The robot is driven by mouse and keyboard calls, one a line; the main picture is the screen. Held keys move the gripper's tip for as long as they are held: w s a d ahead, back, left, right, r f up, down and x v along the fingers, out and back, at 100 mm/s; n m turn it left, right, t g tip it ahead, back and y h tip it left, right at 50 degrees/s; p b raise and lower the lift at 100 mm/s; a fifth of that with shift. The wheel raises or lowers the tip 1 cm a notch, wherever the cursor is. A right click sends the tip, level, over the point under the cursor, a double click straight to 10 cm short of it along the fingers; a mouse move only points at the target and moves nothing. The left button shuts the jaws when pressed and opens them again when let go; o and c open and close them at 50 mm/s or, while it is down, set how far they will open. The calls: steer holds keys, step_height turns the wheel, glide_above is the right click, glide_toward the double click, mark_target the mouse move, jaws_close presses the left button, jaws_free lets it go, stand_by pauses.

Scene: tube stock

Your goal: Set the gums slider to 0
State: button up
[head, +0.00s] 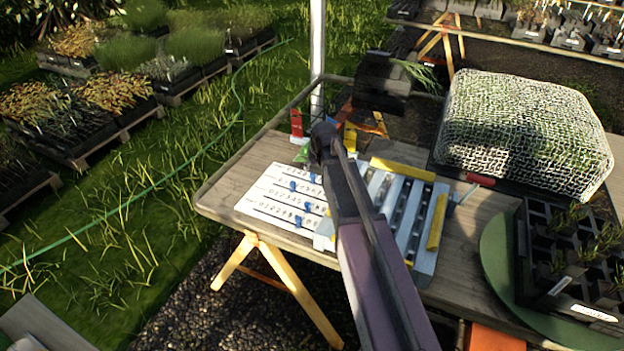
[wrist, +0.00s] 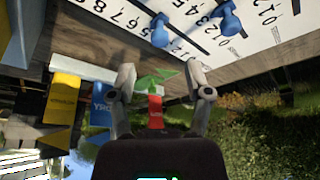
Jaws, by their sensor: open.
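A white board (head: 272,194) with rows of printed numbers and slots lies on the left part of the table. Several blue slider knobs sit along its rows, one at the second row (head: 293,186) and one at the third (head: 308,207). The wrist view shows two blue knobs, one nearer (wrist: 160,32) and one to its right (wrist: 230,20). Row names are too small to read, so I cannot tell which slider is gums. My gripper (wrist: 159,74) is open and empty, apart from the knobs. In the head view my arm hides part of the board's right side.
Red (head: 296,124) and yellow (head: 350,137) tags stand behind the board. A grey rack with yellow bars (head: 402,170) lies to its right. A mesh-covered mound (head: 530,125) and black pots on a green disc (head: 497,262) stand farther right.

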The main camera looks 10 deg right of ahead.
mark_target(313, 175)
steer(key=shift+b+x, duration=2.3)
steer(key=shift+x, duration=0.5)
jaws_close()
